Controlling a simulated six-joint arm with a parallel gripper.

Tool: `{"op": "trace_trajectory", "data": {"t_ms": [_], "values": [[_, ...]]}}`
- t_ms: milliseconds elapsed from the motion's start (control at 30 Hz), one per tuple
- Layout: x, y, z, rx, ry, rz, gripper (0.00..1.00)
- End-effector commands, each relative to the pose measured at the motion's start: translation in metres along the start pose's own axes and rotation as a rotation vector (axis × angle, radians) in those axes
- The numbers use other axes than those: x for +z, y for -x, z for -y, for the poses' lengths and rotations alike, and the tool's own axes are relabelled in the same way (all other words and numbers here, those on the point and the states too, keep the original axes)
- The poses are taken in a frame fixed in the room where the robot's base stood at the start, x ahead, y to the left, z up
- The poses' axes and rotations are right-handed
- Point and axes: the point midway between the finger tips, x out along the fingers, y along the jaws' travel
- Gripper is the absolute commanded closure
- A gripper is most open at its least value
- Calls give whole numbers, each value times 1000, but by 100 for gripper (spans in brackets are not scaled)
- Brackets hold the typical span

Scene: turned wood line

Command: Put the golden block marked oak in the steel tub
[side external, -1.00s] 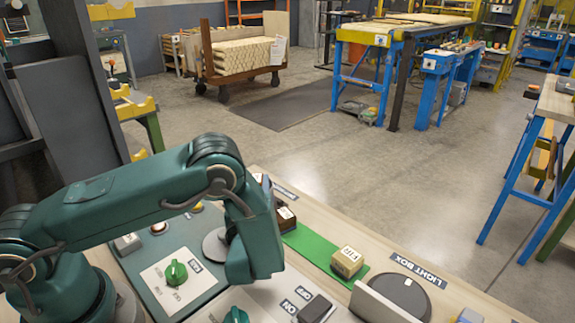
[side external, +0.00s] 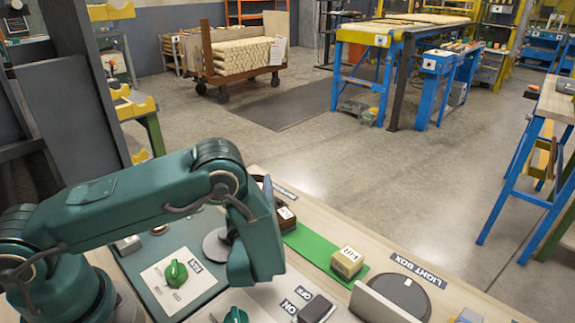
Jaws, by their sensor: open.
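I cannot make out a golden block marked oak in the side external view. A pale yellow block (side external: 348,262) with a white label that seems to read FIR sits on the right part of a green strip (side external: 311,246). A dark brown block (side external: 286,219) with a white label stands near the strip's far left end. I cannot identify a steel tub. My green arm ends in a wrist low in the picture, left of the pale block. My gripper's fingers do not show; the wrist hides the area behind it.
A dark round plate (side external: 405,294) lies by the LIGHT BOX label, behind an upright pale panel (side external: 383,303). Panels with green knobs (side external: 176,273) and a dark switch (side external: 315,309) lie in front. A grey disc (side external: 216,246) shows beside my wrist.

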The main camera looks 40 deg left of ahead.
Motion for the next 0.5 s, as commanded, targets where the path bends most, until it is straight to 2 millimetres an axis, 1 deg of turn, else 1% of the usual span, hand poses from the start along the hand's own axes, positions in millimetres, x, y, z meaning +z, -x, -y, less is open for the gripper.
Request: {"op": "trace_trajectory", "data": {"t_ms": [33,100,133,300,500], "values": [[-8,1,-3,3,-9,-39,19],[-2,0,-4,4,-9,-40,19],[-1,4,-3,1,-11,-40,19],[0,36,-1,-5,-12,-37,19],[2,64,-1,-3,-10,-35,19]]}}
